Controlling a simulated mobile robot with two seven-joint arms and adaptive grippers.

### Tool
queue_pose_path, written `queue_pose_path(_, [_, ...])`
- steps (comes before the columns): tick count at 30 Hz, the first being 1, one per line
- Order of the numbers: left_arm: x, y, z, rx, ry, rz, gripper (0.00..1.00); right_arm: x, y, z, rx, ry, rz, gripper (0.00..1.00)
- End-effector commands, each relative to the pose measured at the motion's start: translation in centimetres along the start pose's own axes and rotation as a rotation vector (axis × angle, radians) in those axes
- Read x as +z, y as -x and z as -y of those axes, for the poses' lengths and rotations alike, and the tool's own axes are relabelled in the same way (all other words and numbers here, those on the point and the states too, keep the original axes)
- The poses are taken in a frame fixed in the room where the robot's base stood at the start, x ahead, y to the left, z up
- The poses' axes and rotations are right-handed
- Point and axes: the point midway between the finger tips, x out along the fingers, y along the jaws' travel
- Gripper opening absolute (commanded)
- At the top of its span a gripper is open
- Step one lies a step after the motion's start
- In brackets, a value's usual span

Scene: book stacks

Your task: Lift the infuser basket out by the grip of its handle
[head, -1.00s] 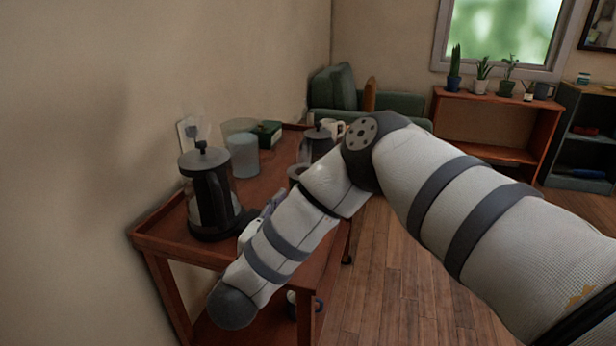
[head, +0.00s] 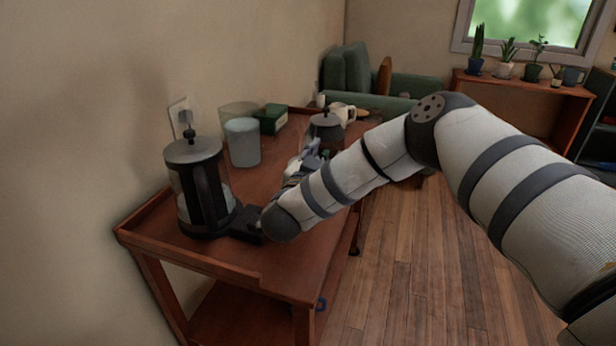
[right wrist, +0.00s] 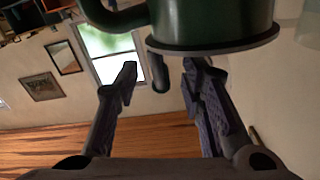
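My right gripper (head: 306,163) is largely hidden behind my own arm in the head view, beside a dark lidded pot (head: 326,128) on the cart. In the right wrist view its two fingers (right wrist: 161,76) are spread apart. A dark green vessel (right wrist: 212,22) with a flared rim fills the top of that view. A black curved handle (right wrist: 112,18) shows at its left. A dark rounded end (right wrist: 160,74) hangs between the fingertips, with gaps on both sides. I cannot make out the infuser basket for certain. My left gripper is not in view.
A black-handled glass press (head: 200,185) stands at the near left of the wooden cart (head: 270,270). A frosted cylinder (head: 243,142), a green box (head: 270,119) and a white mug (head: 343,112) stand farther back. The wall borders the cart's left side.

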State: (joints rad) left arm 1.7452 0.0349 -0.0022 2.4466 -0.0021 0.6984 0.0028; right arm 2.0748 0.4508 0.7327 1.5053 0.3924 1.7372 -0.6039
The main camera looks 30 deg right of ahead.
Motion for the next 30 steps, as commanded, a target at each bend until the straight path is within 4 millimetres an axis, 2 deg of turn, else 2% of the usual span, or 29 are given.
queue_pose_path(3, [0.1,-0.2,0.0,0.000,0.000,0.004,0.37,0.1,-1.1,0.0,-0.001,0.000,0.000,0.36])
queue_pose_path(9, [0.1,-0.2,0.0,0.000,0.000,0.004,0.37,0.0,-1.1,0.1,-0.002,0.000,0.001,0.34])
queue_pose_path(13, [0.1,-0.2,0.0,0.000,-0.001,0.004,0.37,0.0,-1.1,0.1,-0.002,0.000,0.001,0.04])
queue_pose_path(14, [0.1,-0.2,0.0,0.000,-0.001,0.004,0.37,0.0,-1.1,0.1,-0.002,0.000,0.001,0.00])
queue_pose_path(25, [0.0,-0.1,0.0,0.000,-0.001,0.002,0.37,-0.2,-1.1,0.1,-0.002,-0.001,0.000,0.00])
queue_pose_path(28, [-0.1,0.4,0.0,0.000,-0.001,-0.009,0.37,-2.1,-1.1,0.5,-0.003,-0.005,-0.002,0.00])
queue_pose_path(30, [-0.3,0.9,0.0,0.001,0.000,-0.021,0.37,-4.2,-1.1,0.9,-0.004,-0.008,-0.005,0.00])
